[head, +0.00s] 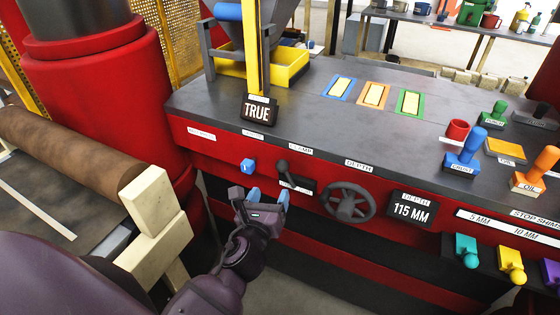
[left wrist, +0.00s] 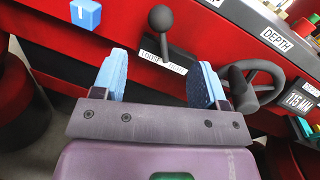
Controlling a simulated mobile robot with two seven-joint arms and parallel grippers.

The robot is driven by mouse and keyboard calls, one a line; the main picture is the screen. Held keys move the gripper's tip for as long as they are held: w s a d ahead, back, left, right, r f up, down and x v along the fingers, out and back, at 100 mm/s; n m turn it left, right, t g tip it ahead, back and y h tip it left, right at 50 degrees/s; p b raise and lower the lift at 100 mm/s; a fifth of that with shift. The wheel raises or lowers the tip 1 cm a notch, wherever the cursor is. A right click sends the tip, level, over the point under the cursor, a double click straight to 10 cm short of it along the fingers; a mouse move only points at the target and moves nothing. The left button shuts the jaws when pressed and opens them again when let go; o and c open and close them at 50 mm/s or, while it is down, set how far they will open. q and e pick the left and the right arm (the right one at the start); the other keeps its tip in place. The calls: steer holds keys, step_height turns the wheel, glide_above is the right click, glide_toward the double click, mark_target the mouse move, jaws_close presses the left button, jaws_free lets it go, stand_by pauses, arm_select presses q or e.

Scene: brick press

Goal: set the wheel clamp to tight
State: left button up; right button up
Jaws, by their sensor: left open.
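The clamp lever (head: 283,166) is a dark lever with a ball end on the red front panel, below the label reading "CLAMP". In the left wrist view the lever (left wrist: 160,20) stands up, its stem crossing a small white plate (left wrist: 149,56) with words on both sides of it. I cannot tell for sure which setting it is on. The dark handwheel (head: 349,203) is to its right and also shows in the left wrist view (left wrist: 256,84). My left gripper (head: 268,198) is open and empty, with blue finger pads, just below and in front of the lever. My right gripper is out of view.
A blue knob (head: 248,166) sits left of the lever. A display (head: 411,208) right of the wheel reads 115 MM. Cream blocks (head: 153,200) and a brown roller (head: 80,150) lie at the left. Coloured stamps and shims stand at the right.

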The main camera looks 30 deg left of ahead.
mark_target(281, 171)
arm_select(q)
steer(key=w+m, duration=0.1)
steer(key=w, duration=0.2)
steer(key=w+a+m, duration=0.1)
steer(key=w, duration=0.1)
steer(key=w+m, duration=0.1)
steer(key=w, duration=0.2)
steer(key=shift+w+a+r, duration=0.1)
steer(key=shift+w+a, duration=0.2)
steer(key=shift+a, duration=0.1)
steer(key=shift+x, duration=0.9)
steer(key=shift+c, duration=0.4)
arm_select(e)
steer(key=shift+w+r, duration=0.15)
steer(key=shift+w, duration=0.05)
